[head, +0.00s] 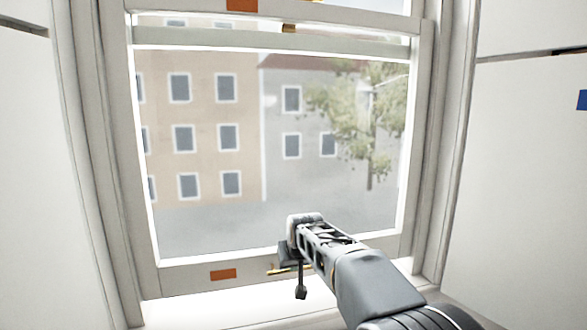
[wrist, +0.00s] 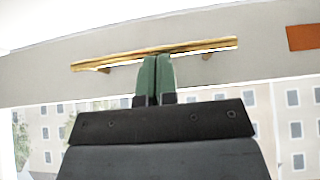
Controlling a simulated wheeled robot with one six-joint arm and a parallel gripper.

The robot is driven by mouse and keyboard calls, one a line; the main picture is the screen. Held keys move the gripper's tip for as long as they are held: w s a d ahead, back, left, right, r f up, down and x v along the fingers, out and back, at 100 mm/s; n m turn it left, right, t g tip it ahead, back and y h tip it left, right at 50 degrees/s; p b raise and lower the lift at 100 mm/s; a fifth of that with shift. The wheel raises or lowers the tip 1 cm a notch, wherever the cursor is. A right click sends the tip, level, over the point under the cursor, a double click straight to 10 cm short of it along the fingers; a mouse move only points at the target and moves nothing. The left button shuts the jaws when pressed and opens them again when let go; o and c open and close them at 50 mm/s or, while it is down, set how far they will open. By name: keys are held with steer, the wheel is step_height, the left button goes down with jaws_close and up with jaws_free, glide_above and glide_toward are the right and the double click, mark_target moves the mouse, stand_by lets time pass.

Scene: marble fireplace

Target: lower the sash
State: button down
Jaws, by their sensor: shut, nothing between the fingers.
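The white-framed sash (head: 180,279) fills the middle of the head view, with its bottom rail low in the picture. Its top rail (head: 200,15) sits above another rail behind it, with a strip of outside view between. A brass bar handle (head: 275,270) is on the bottom rail, partly hidden by my arm; in the wrist view the whole bar (wrist: 205,46) shows. My gripper (head: 300,293) is at the handle. Its green fingers (wrist: 157,57) are together and empty, tips overlapping the middle of the bar; I cannot tell whether they touch.
A bright strip (head: 200,308) lies below the bottom rail. Orange patches mark the bottom rail (head: 223,274) and top rail (head: 241,5). A small brass fitting (head: 288,28) is near the top. Side frames and pale walls (head: 530,170) flank the window.

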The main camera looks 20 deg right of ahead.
step_height(320, 180, down, 7)
steer(key=b, duration=0.3)
steer(key=shift+r, duration=0.2)
steer(key=shift+f, duration=0.1)
steer(key=r+p, duration=0.1)
steer(key=r, duration=0.1)
steer(key=r+p, duration=0.1)
steer(key=p, duration=0.1)
steer(key=r+p, duration=0.1)
steer(key=r, duration=0.1)
steer(key=shift+w+r+p, duration=0.3)
steer(key=shift+w, duration=0.1)
steer(key=s+v, duration=0.1)
steer(key=v, duration=0.8)
steer(key=s+f+g+p, duration=0.3)
steer(key=s+f+p, duration=0.15)
steer(key=s, duration=0.45)
steer(key=s+r+p, duration=0.2)
steer(key=s+p, duration=0.6)
steer(key=s, duration=0.5)
steer(key=shift+a+r+p, duration=0.2)
steer(key=shift+r+p, duration=0.1)
steer(key=shift+p, duration=0.05)
